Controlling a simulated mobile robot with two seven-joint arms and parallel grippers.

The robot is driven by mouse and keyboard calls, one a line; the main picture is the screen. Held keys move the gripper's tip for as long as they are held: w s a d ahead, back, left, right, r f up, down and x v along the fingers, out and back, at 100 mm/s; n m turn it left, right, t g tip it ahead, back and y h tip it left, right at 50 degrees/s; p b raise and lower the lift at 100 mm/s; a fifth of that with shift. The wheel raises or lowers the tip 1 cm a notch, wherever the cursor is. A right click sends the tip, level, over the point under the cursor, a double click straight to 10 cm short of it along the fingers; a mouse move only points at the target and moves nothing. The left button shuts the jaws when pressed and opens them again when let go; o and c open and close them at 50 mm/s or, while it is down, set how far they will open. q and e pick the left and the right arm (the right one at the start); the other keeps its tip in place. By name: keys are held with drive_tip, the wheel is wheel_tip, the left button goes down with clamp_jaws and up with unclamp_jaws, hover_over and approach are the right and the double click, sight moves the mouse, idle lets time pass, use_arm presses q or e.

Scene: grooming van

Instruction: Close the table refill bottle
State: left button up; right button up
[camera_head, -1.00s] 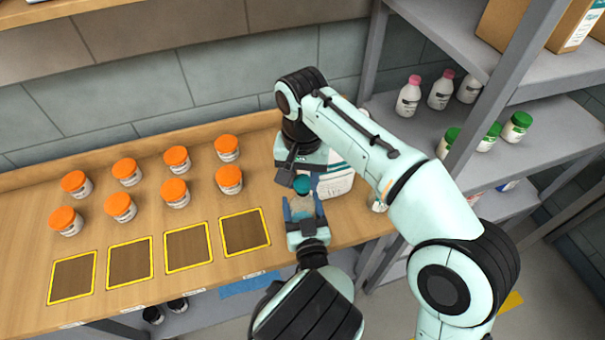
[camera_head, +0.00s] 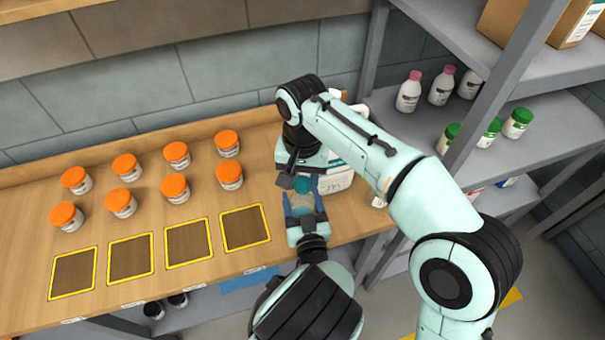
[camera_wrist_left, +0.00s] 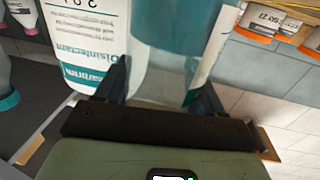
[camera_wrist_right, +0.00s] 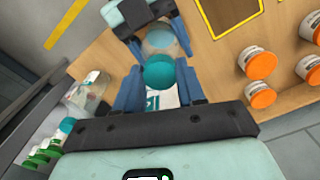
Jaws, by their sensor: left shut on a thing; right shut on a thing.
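The clear table refill bottle (camera_head: 299,204) is in my left gripper (camera_head: 304,208), above the bench's right end. Its round teal cap (camera_wrist_right: 158,72) is between the fingers of my right gripper (camera_wrist_right: 160,88), close against the bottle's top. The cap also shows in the head view (camera_head: 302,184). I cannot tell whether cap and bottle touch. In the right wrist view, the bottle (camera_wrist_right: 160,40) shows just beyond the cap. In the left wrist view, the fingers (camera_wrist_left: 160,85) are around clear plastic; the cap is not distinguishable there.
A white disinfectant jug (camera_head: 338,180) stands close behind the grippers. Several orange-lidded jars (camera_head: 122,203) stand on the bench left of them. Yellow-framed dark squares (camera_head: 187,244) in front are empty. Shelves (camera_head: 545,137) with pink- and green-capped bottles stand at the right.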

drive_tip(key=shift+f, duration=0.55)
idle(0.4)
drive_tip(key=m, duration=0.6)
drive_tip(key=shift+a, duration=0.1)
drive_tip(key=m, duration=0.7)
drive_tip(key=shift+w, duration=0.1)
drive_tip(key=m, duration=0.7)
drive_tip(key=shift+w, duration=0.1)
drive_tip(key=m, duration=0.6)
drive_tip(key=shift+w, duration=0.1)
drive_tip(key=o, duration=1)
